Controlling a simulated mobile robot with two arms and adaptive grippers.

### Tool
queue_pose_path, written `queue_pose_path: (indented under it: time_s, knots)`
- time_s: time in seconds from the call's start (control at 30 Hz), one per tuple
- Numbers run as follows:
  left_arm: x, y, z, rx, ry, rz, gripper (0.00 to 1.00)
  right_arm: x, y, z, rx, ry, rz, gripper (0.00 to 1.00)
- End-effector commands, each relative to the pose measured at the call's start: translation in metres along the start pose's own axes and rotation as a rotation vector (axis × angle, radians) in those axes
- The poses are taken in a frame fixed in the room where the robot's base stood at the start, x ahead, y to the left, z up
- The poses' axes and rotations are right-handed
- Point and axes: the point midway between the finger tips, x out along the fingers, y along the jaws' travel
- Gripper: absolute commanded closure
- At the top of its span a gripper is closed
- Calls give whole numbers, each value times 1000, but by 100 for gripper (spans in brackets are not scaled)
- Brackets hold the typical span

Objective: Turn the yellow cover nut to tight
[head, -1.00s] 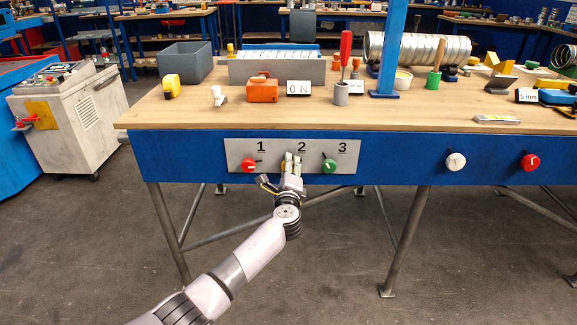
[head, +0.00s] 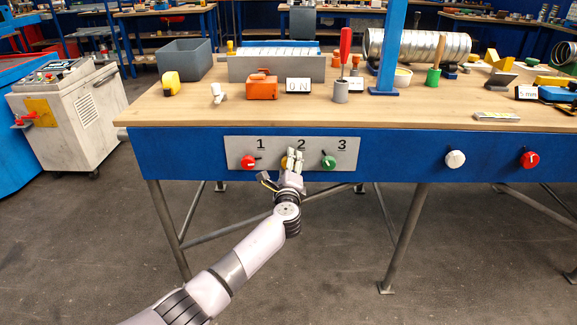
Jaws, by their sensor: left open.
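The yellow cover nut (head: 284,162) is on the grey panel on the bench's front, by the number 2. Only its left part shows; my left gripper covers the rest. My left gripper (head: 295,159) is open, pointing up at the panel, with its fingers in front of and just right of the visible yellow part. I cannot tell whether the fingers touch the nut or stand around it. My right gripper is not in view.
On the grey panel (head: 235,142), a red knob (head: 249,162) sits left of the nut and a green knob (head: 328,162) right. A white knob (head: 455,159) and another red knob (head: 529,160) are further right. The bench top (head: 200,108) overhangs above.

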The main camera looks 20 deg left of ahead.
Motion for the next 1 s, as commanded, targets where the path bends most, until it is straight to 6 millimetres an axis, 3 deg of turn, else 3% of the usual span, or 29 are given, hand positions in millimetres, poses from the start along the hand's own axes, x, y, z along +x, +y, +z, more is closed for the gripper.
queue_pose_path:
  time_s: [0.37, 0.8, 1.0]
  knots:
    - [-9, 1, 0, -1, 0, 0, 46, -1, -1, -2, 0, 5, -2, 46]
    - [-89, 1, -1, -2, 2, 0, 46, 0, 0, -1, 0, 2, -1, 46]
    - [-114, 0, 0, -1, 1, 0, 46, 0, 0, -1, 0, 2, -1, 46]
